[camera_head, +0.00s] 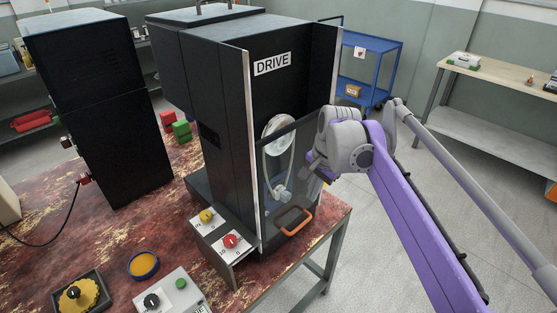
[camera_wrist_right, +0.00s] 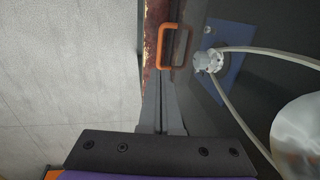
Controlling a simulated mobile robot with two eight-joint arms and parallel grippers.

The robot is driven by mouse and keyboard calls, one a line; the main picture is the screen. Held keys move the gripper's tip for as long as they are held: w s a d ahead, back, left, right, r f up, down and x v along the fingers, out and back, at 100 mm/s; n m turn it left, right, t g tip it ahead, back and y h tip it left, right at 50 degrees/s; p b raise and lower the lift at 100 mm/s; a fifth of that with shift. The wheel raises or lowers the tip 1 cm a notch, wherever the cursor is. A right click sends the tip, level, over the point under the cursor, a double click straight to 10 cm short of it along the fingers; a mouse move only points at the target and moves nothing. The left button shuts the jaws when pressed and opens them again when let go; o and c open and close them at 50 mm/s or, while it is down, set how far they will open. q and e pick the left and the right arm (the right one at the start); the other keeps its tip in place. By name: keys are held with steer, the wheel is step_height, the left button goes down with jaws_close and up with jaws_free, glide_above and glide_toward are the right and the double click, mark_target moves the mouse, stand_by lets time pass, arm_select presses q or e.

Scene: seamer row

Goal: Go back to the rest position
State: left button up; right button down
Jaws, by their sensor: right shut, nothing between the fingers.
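My right arm, purple and grey, comes in from the right in the head view. My right gripper (camera_head: 316,178) is at the front right of the black cabinet labelled DRIVE (camera_head: 228,110), partly hidden by its own wrist. In the right wrist view its two grey fingers (camera_wrist_right: 159,90) are together and empty. The orange handle (camera_head: 294,220) is below the gripper in the head view. In the wrist view the handle (camera_wrist_right: 173,45) shows just beyond the fingertips; I cannot tell the exact gap. My left gripper is not in view.
A pulley with a belt (camera_head: 278,128) is inside the cabinet, behind a see-through dark panel. A bracket with yellow and red knobs (camera_head: 231,241) stands at its front. Open floor (camera_head: 400,240) lies to the right. A blue cart (camera_head: 370,65) and a bench (camera_head: 480,72) stand behind.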

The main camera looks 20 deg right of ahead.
steer(key=s+a+f+n+t+p, duration=0.1)
steer(key=s+a+f+n+p, duration=0.2)
steer(key=s, duration=0.7)
steer(key=s+a+f+n+t+p, duration=0.2)
steer(key=s+a+f+n, duration=0.3)
steer(key=s+a+n, duration=0.3)
steer(key=shift+s+f+n+h+p, duration=0.4)
steer(key=shift+s+n+p, duration=0.25)
steer(key=shift+s+n, duration=0.45)
steer(key=shift+w, duration=0.1)
